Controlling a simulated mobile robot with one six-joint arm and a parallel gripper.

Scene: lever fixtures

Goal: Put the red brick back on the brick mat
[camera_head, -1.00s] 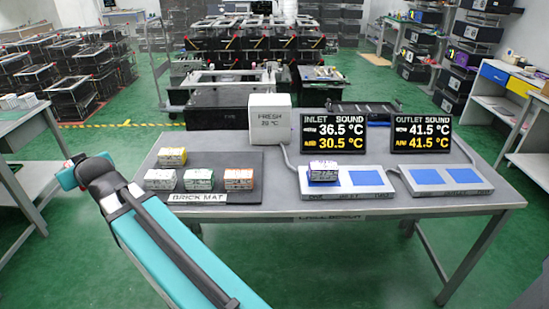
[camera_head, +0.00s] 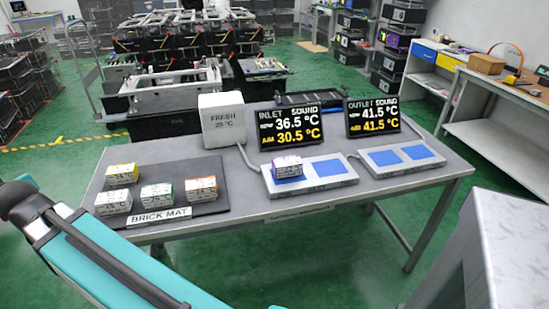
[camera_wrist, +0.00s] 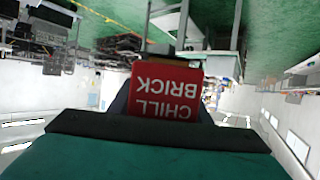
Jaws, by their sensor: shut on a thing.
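The red brick (camera_wrist: 167,90), lettered "CHILL BRICK", is held in my gripper (camera_wrist: 165,104) in the wrist view. Its lettering is upside down there. The fingers are mostly hidden behind and beside it. The brick and gripper are outside the head view, where only my arm shows at left. The dark brick mat (camera_head: 178,168) lies on the left of the grey table. A yellow-marked brick (camera_head: 122,173) sits at its back left. White (camera_head: 113,202), green-marked (camera_head: 156,197) and orange-marked (camera_head: 201,189) bricks stand along its front. The back middle and right of the mat are bare.
A white "FRESH" box (camera_head: 222,120) stands behind the mat. A purple-marked brick (camera_head: 287,167) sits on the inlet plate (camera_head: 300,183), beside the outlet plate (camera_head: 405,160). Two display screens stand behind them. A pale grey block (camera_head: 480,250) rises at the lower right.

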